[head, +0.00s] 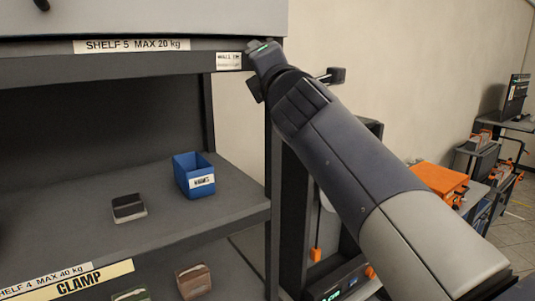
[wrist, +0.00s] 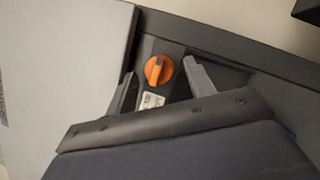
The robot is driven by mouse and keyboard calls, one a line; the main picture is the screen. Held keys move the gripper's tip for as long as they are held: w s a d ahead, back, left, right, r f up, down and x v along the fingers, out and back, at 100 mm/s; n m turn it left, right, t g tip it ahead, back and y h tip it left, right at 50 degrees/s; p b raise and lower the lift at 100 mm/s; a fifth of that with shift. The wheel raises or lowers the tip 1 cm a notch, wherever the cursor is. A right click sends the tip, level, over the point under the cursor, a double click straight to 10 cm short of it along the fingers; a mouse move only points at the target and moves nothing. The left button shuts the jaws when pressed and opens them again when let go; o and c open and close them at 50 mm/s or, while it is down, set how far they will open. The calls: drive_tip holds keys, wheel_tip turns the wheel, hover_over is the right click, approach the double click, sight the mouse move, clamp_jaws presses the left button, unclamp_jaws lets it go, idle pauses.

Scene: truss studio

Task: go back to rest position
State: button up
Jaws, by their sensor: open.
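My arm reaches up from the lower right in the head view, with its end beside the right upright of the shelf unit (head: 233,214), at the height of the upper shelf edge. My gripper (wrist: 159,72) is open in the wrist view, its two grey fingers spread apart. An orange knob (wrist: 158,70) on a dark panel shows between the fingers; I cannot tell how far it lies beyond them. I see nothing held. In the head view my fingers are mostly hidden behind the wrist.
A blue bin (head: 194,177) and a dark box (head: 128,208) stand on the middle shelf. A brown box (head: 193,281) sits lower down. An orange case (head: 440,183) lies to the right beyond my arm.

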drive_tip(key=shift+n+y, duration=0.6)
drive_tip(key=shift+n, duration=0.8)
drive_tip(key=shift+w+d+f+n+g+y+p, duration=0.15)
drive_tip(key=shift+n+g+y+p, duration=0.2)
drive_tip(key=shift+n+y, duration=1.2)
drive_tip(key=shift+w+d+r+n+g+y+p, duration=0.15)
drive_tip(key=shift+n+y+p, duration=0.3)
drive_tip(key=shift+n, duration=2.15)
drive_tip(key=shift+d+f+n+g+y+p, duration=0.15)
drive_tip(key=shift+n+g+y+p, duration=0.2)
drive_tip(key=shift+n+y, duration=1.2)
drive_tip(key=shift+n+h, duration=0.45)
drive_tip(key=shift+n, duration=0.05)
drive_tip(key=shift+f, duration=0.15)
